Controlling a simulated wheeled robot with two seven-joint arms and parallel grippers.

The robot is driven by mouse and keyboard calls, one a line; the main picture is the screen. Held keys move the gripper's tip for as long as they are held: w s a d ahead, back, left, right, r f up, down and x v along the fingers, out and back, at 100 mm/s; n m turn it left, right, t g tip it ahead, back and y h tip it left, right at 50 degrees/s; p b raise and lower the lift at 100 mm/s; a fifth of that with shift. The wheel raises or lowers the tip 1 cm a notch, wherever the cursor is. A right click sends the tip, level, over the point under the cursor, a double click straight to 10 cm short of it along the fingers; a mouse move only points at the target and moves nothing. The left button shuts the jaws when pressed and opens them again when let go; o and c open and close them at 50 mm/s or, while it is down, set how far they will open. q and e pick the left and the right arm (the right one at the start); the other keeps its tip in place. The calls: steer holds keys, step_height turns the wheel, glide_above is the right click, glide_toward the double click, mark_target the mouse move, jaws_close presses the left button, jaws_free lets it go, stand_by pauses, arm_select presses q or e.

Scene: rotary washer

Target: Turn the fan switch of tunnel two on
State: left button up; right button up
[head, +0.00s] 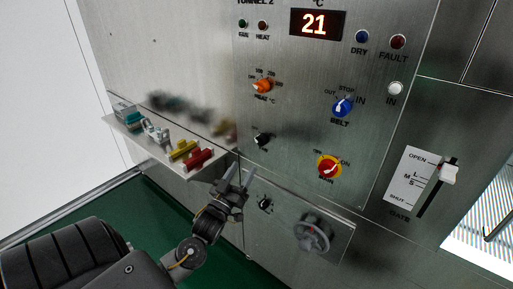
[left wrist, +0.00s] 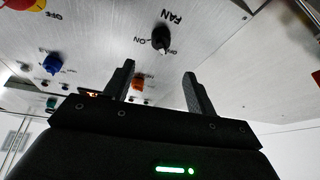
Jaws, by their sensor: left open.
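The fan switch is a small black knob (head: 262,140) on the steel panel headed Tunnel 2, below the orange heat knob. In the left wrist view the black knob (left wrist: 162,39) appears upside down, labelled FAN, with ON and OFF marks; its pale mark seems to be on the OFF side. The dark green FAN lamp (head: 243,24) is at the panel's top. My left gripper (head: 234,182) is open and empty, below and left of the knob, apart from it. Its fingers (left wrist: 160,70) straddle the space below the knob in the wrist view. My right gripper is out of view.
A small shelf (head: 150,150) with coloured parts juts out left of my gripper. Nearby controls are the orange heat knob (head: 263,87), blue belt knob (head: 342,106), red-yellow main switch (head: 328,167), lower black knob (head: 265,203) and round grey handwheel (head: 312,234). The gate slider (head: 449,174) is right.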

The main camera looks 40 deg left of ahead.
mark_target(258, 143)
arm_select(q)
steer(key=p+x, duration=0.3)
steer(key=x, duration=0.7)
steer(key=shift+s, duration=0.1)
steer(key=shift+w, duration=0.45)
